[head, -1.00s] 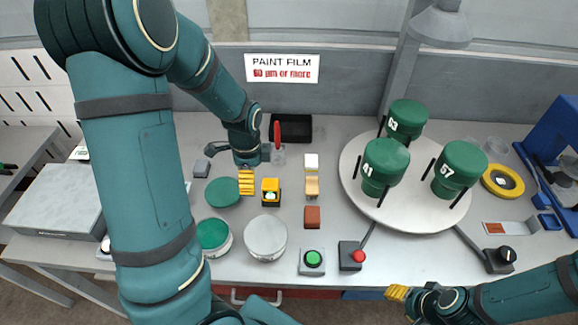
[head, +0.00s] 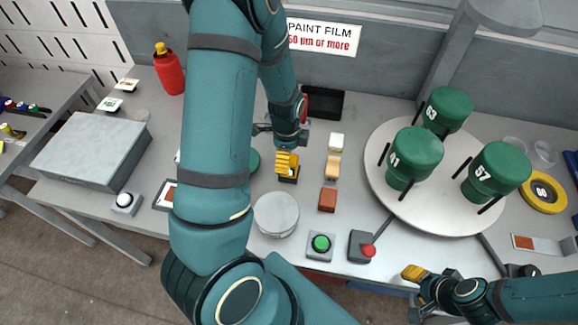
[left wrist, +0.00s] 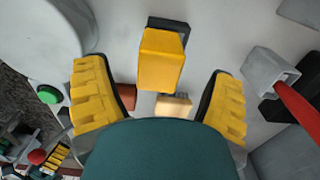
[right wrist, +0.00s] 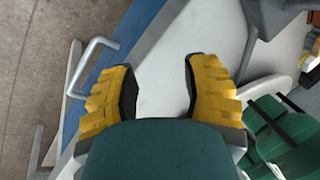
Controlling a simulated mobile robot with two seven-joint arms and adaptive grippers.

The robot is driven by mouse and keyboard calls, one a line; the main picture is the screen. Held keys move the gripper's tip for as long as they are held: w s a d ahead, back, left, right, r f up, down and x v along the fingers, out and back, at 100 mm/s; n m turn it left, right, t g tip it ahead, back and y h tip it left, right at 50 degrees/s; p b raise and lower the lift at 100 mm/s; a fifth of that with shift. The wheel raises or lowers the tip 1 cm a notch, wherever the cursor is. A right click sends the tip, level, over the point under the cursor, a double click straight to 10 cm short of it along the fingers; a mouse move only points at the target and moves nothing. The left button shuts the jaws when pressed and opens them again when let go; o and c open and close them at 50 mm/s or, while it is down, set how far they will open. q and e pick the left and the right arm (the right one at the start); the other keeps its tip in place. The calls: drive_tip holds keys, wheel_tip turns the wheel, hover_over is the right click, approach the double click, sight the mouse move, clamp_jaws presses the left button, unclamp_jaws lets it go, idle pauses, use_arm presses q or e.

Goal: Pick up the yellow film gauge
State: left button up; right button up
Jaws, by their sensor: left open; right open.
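The yellow film gauge (left wrist: 162,60) is a small yellow block with a dark part behind it in the left wrist view. It lies between and a little beyond the open fingers of my left gripper (left wrist: 157,76), with space on both sides. In the head view the left gripper (head: 287,162) is over the gauge (head: 289,179), and its fingers hide most of it. My right gripper (head: 414,273) is open and empty near the table's front edge; the right wrist view also shows its fingers apart.
A tan block (head: 333,167), a brown block (head: 327,200) and a white-topped block (head: 336,142) stand right of the gauge. A round pale lid (head: 276,213), green button (head: 320,243) and red-knobbed lever box (head: 362,246) are in front. A turntable (head: 390,200) holds green cans.

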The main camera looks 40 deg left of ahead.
use_arm(q)
drive_tip(key=f, duration=0.5)
drive_tip(key=shift+w+d, duration=0.2)
drive_tip(key=shift+d, duration=0.05)
drive_tip(key=c, duration=1.3)
drive_tip(key=shift+c, duration=0.2)
wheel_tip(320, 180, up, 10)
drive_tip(key=shift+p, duration=0.35)
